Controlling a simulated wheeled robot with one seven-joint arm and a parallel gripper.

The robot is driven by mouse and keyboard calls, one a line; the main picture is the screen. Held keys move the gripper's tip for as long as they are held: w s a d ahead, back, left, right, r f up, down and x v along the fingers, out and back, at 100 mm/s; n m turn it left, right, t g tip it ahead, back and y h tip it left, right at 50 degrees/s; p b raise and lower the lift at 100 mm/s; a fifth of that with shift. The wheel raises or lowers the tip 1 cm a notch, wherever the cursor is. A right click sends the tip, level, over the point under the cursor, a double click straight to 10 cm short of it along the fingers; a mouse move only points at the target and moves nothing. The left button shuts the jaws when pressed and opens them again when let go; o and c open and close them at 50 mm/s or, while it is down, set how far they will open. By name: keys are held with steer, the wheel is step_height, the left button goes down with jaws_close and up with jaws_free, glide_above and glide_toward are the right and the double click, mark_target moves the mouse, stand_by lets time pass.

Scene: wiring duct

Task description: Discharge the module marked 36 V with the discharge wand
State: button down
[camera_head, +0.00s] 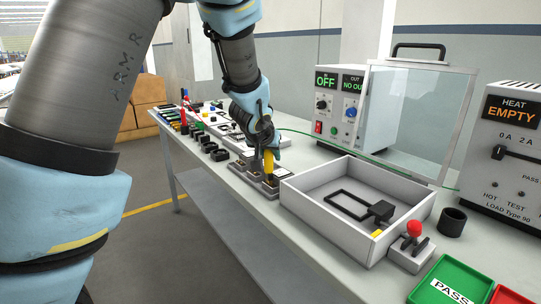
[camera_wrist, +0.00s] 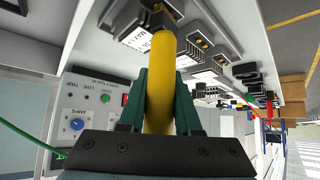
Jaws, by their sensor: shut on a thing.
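My gripper (camera_head: 268,148) is shut on the yellow discharge wand (camera_head: 269,162), which points down over a row of modules on the bench. In the wrist view the wand (camera_wrist: 160,95) stands between the two green fingers. Its dark tip (camera_wrist: 157,14) is at or just above a module with a white label. I cannot tell whether it touches. More modules (camera_wrist: 195,50) with white labels lie beside it. I cannot read the voltage markings, so the 36 V module cannot be picked out. In the head view the modules (camera_head: 262,187) are partly hidden by the gripper and wand.
An open grey tray (camera_head: 300,205) with a black frame inside stands right of the modules. A clear hinged shield (camera_head: 415,115) rises behind it. A power supply box (camera_head: 350,85), a load box (camera_head: 510,160), a red-knobbed switch (camera_head: 413,232) and a green PASS bin (camera_head: 450,280) stand nearby.

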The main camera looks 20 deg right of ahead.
step_height(320, 180, up, 7)
steer(key=p, duration=0.4)
steer(key=shift+p, duration=0.35)
steer(key=shift+f, duration=0.15)
